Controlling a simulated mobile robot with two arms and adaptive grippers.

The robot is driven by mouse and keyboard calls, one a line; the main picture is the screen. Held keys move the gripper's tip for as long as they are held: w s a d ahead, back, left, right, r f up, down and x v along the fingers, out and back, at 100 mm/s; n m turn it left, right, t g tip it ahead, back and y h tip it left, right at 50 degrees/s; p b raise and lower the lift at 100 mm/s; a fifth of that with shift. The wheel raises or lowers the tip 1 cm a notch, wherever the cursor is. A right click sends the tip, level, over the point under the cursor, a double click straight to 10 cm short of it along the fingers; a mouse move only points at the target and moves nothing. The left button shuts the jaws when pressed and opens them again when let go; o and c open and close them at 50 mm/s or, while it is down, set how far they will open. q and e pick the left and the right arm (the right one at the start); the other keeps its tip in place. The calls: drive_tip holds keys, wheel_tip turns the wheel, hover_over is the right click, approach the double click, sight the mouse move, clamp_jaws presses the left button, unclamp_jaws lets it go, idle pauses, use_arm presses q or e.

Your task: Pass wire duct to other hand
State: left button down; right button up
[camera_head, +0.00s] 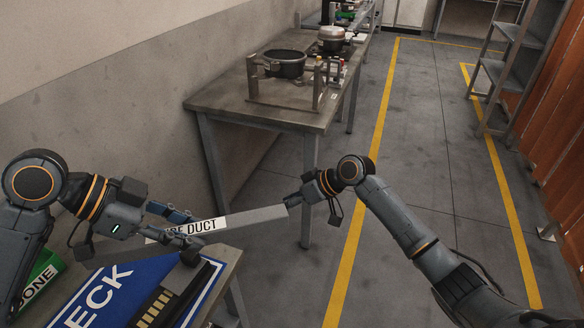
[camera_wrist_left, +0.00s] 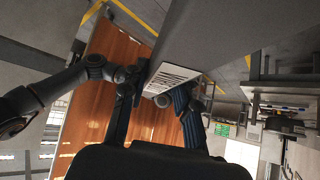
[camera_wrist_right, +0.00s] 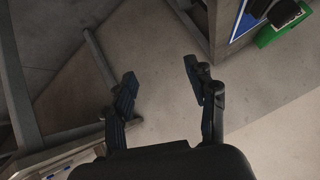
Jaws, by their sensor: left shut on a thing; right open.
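The wire duct (camera_head: 250,216) is a long grey bar with a white "DUCT" label. My left gripper (camera_head: 192,230) is shut on it near the labelled part, holding it in the air roughly level. In the left wrist view the duct (camera_wrist_left: 225,35) extends away above the fingers (camera_wrist_left: 155,98). My right gripper (camera_head: 305,199) is by the duct's right end in the head view. The right wrist view shows its fingers (camera_wrist_right: 158,88) spread apart with nothing between them. The duct does not show there, so the exact gap to it cannot be told.
A blue "CHECK" board (camera_head: 115,290) with a dark object on it and a green "DONE" bin (camera_head: 42,277) lie below my left arm. A metal table (camera_head: 225,102) with a black pot (camera_head: 285,64) stands behind.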

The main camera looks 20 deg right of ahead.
drive_tip(key=s+a+r+n+g+y, duration=0.1)
drive_tip(key=s+a+r+n, duration=0.15)
drive_tip(key=r, duration=0.55)
drive_tip(key=s+a+r+n+g+y, duration=0.1)
drive_tip(key=s+r+n, duration=0.15)
drive_tip(key=r, duration=0.45)
drive_tip(key=n+g, duration=0.3)
drive_tip(key=n, duration=0.4)
approach(246, 217)
drive_tip(key=shift+h, duration=0.4)
drive_tip(key=x, duration=1)
drive_tip(key=shift+a, duration=0.45)
drive_tip(key=shift+c, duration=0.2)
drive_tip(key=c, duration=1.1)
use_arm(q)
drive_tip(key=c, duration=0.9)
unclamp_jaws()
drive_tip(key=shift+c, duration=0.2)
use_arm(e)
clamp_jaws()
